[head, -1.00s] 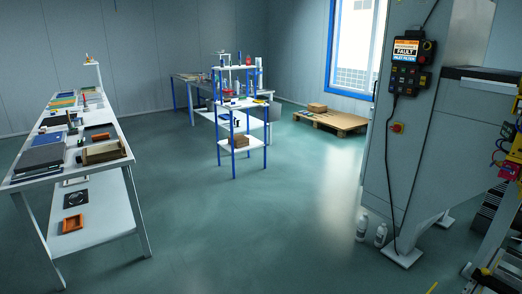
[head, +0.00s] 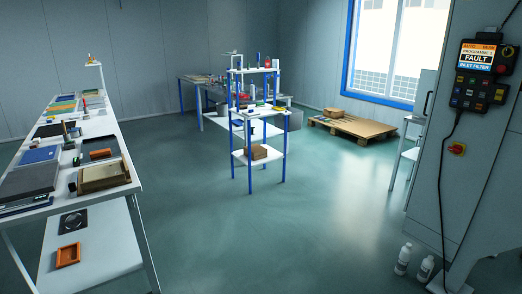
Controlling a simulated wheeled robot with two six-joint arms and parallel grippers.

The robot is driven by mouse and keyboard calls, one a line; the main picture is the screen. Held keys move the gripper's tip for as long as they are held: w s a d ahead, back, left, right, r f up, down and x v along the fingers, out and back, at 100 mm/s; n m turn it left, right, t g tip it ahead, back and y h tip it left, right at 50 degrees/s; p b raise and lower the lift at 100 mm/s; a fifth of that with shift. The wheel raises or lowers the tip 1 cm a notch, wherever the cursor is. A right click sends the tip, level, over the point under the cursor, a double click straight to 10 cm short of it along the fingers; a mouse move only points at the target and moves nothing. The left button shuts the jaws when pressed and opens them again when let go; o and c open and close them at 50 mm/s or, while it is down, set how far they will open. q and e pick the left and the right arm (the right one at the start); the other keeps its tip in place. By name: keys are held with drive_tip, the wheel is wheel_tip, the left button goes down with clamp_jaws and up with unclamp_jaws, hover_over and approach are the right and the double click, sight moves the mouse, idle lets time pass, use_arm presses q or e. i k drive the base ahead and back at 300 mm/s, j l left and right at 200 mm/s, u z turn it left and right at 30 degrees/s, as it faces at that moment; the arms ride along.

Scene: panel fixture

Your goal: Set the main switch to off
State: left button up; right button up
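A red button (head: 507,52) is at the panel's upper right. A black cable runs down from the panel. Neither of my grippers is in view.
A white workbench (head: 118,150) with trays and tools stands along the left. A blue-legged shelf trolley (head: 264,134) stands mid-room, a pallet with a box (head: 352,125) behind it. Two white bottles (head: 403,260) stand by the cabinet's foot. The central floor (head: 300,220) is clear.

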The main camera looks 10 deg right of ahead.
sight(457, 149)
drive_tip(key=i+l+z, duration=0.2)
drive_tip(key=z, duration=0.25)
drive_tip(key=i+z, duration=0.85)
drive_tip(key=i+j+z, duration=0.2)
drive_tip(key=z, duration=0.25)
drive_tip(key=i, duration=0.05)
